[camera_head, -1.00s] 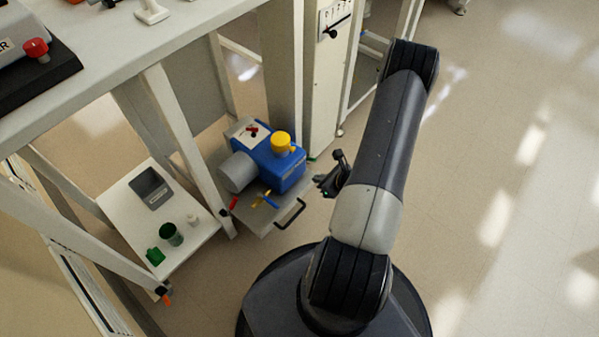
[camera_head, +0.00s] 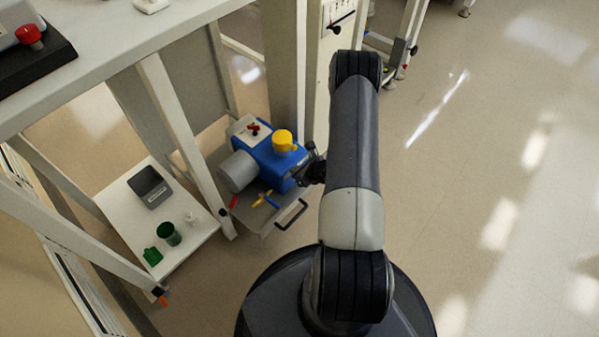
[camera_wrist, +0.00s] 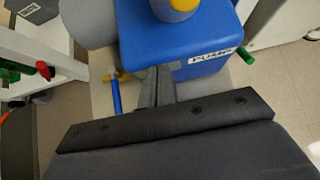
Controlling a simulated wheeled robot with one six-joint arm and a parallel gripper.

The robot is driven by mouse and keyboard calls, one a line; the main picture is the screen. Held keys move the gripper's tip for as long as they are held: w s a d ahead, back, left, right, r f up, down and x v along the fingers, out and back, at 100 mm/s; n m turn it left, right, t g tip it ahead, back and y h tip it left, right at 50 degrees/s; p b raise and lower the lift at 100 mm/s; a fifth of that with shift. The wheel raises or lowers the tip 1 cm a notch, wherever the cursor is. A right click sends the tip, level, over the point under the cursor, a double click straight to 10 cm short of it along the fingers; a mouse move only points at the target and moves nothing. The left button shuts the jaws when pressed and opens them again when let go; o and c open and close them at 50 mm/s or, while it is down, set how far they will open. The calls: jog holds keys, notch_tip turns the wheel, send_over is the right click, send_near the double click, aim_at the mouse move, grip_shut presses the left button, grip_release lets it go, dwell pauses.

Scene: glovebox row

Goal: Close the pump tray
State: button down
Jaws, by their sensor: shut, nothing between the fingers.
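The pump tray (camera_head: 252,219) is a grey slide-out tray with a black bar handle (camera_head: 291,214) on its front edge. It sticks out from under the bench. On it stands the blue pump (camera_head: 283,165) with a grey motor and a yellow cap (camera_head: 283,140); the wrist view shows its blue body labelled PUMP (camera_wrist: 195,45). My gripper (camera_head: 308,165) is beside the pump's right front side, above the tray. In the wrist view the fingers (camera_wrist: 158,85) are together and empty, in front of the blue body. I cannot tell whether they touch it. The handle is not clear in the wrist view.
A white lower shelf (camera_head: 120,205) at left holds a grey bin (camera_head: 150,187), a green cup (camera_head: 168,234) and a green block (camera_head: 152,256). A bench leg (camera_head: 187,150) stands between shelf and pump. The floor (camera_head: 470,200) at right is clear.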

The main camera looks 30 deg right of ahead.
aim_at(274, 155)
jog(key=w+a+b, duration=0.1)
jog(key=w, duration=0.2)
jog(key=w+a+b, duration=0.1)
jog(key=w, duration=0.2)
jog(key=w+a+b, duration=0.1)
jog(key=w, duration=0.2)
jog(key=shift+w+a, duration=0.2)
jog(key=shift+s+b, duration=0.1)
jog(key=shift+b, duration=0.2)
